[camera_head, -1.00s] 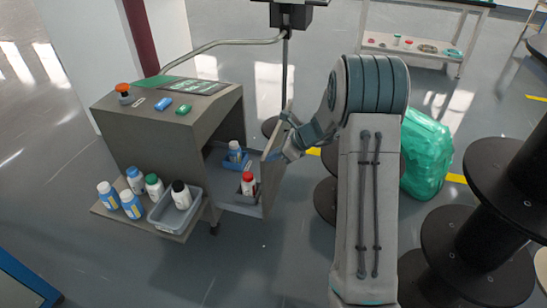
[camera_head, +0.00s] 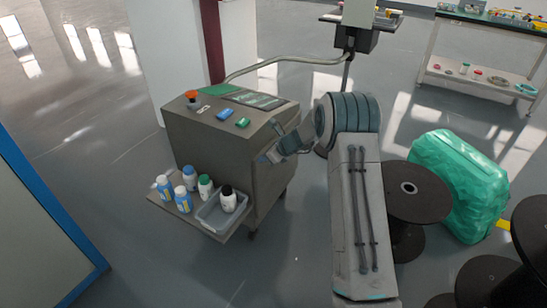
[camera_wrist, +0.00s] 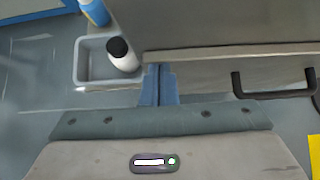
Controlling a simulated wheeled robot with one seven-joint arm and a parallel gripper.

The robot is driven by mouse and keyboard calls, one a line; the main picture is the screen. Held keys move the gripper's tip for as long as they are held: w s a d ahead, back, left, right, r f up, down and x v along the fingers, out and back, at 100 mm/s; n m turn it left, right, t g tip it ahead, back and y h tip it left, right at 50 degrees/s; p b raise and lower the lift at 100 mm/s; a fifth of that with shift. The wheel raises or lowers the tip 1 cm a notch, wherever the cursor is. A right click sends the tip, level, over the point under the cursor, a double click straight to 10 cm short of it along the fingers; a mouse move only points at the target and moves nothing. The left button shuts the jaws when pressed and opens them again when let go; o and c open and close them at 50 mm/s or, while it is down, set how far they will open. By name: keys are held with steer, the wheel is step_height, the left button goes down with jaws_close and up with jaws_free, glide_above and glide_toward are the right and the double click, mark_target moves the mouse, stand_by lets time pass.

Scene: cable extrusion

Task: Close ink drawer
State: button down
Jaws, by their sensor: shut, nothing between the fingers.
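The ink drawer is in the grey machine cabinet (camera_head: 225,140). Its front (camera_head: 270,185) appears flush with the cabinet's right side, and no open drawer interior shows in the head view. A black bar handle (camera_wrist: 272,94) shows at the right in the wrist view. My gripper (camera_head: 268,156) is at that right side of the cabinet, partly hidden by my arm. In the wrist view, my gripper's blue fingers (camera_wrist: 158,70) are together and empty, with their tips close to the cabinet face. I cannot tell whether they touch it.
A side shelf (camera_head: 168,206) holds several bottles and a grey tray (camera_head: 212,217) with a black-capped bottle (camera_head: 228,199). The tray is just left of my fingers in the wrist view. Black spools (camera_head: 418,190) and a green wrapped bundle (camera_head: 460,180) stand at the right.

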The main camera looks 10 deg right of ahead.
steer(key=shift+w+a+r, duration=0.1)
steer(key=shift+w+a, duration=0.15)
steer(key=shift+a, duration=0.05)
steer(key=s+d+f+p+v, duration=0.1)
steer(key=d+f+p+v, duration=0.1)
steer(key=v, duration=1.1)
steer(key=s+a+r+n+g+h+p, duration=0.2)
steer(key=s+a+r+n+h+p, duration=0.15)
steer(key=s+r+n+p, duration=1.25)
steer(key=s+d+r+n+h+p, duration=0.1)
steer(key=s+r+n, duration=0.3)
steer(key=s+r, duration=0.4)
steer(key=s+d+r+n+h+p, duration=0.1)
steer(key=s+r+n, duration=0.3)
steer(key=s+r, duration=0.5)
steer(key=s+d+h, duration=0.1)
steer(key=s, duration=0.3)
steer(key=shift+s+d+n+h+p, duration=0.2)
steer(key=shift+s+n+h+p, duration=0.1)
steer(key=shift+s+n+h, duration=0.1)
